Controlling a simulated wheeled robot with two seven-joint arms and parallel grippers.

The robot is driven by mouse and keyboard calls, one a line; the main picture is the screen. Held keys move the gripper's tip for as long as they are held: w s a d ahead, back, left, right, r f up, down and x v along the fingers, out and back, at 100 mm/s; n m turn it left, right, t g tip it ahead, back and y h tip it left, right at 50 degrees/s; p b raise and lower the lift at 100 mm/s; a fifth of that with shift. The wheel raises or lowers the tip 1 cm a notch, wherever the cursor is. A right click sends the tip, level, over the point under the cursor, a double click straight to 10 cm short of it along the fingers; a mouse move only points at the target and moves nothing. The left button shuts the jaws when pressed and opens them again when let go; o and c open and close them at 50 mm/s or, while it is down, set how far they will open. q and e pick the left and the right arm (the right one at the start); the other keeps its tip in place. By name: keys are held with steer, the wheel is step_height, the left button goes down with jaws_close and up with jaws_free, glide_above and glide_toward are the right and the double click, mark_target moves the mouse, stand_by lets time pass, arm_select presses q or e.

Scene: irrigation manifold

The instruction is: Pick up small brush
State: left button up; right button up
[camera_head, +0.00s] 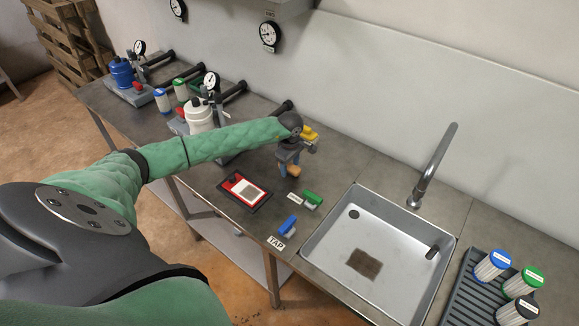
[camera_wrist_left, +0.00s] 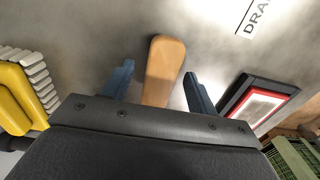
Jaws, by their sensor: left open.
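A light wooden handle (camera_wrist_left: 165,65) lies on the grey worktop; it looks like part of the small brush. In the head view its rounded end (camera_head: 293,171) shows just below my left gripper (camera_head: 289,163). In the left wrist view, the open blue fingers of my left gripper (camera_wrist_left: 158,82) stand on either side of the handle, with a gap on each side. The handle's other end is hidden behind the gripper body. A yellow object with pale bristle-like rows (camera_wrist_left: 30,85) is at the left edge of the wrist view; its yellow part (camera_head: 309,132) shows behind the gripper in the head view.
Green (camera_head: 312,198) and blue (camera_head: 288,224) valve handles stand nearer the sink (camera_head: 330,285). A black rack (camera_head: 462,292) with several filters is at the right. Manifold parts with gauges (camera_head: 212,82) line the back left.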

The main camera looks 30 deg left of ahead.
mark_target(290, 166)
arm_select(q)
steer(key=shift+f, duration=0.1)
steer(key=c, duration=1)
steer(key=shift+c, duration=0.4)
arm_select(e)
steer(key=shift+d, duration=0.15)
arm_select(q)
steer(key=shift+r, duration=0.2)
arm_select(e)
steer(key=shift+f, duration=0.15)
